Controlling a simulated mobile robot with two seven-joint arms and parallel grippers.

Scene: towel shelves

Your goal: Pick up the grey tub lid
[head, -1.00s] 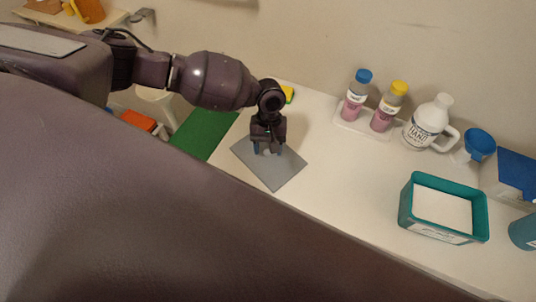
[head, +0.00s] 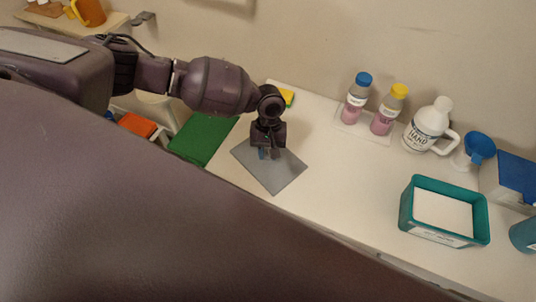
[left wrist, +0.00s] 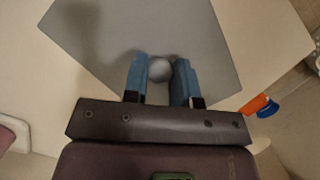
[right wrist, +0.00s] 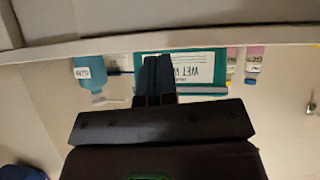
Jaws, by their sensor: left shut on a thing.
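The grey tub lid (head: 283,178) is a flat square plate with a small round knob. It is at the left end of the white counter in the head view, and I cannot tell whether it is lifted off the surface. It fills the upper middle of the left wrist view (left wrist: 205,35). My left gripper (head: 268,154) points down over the middle of the lid. Its blue fingers (left wrist: 160,75) close on either side of the pale knob (left wrist: 160,69). My right gripper (right wrist: 157,62) has its fingers together with nothing visible between them; it is not seen in the head view.
A teal tub (head: 408,215) with white contents stands at the right. Two bottles with pink liquid (head: 354,97), a white jug (head: 428,128) and a blue funnel (head: 480,146) stand along the wall. A green panel (head: 203,139) lies left of the lid. The middle counter is clear.

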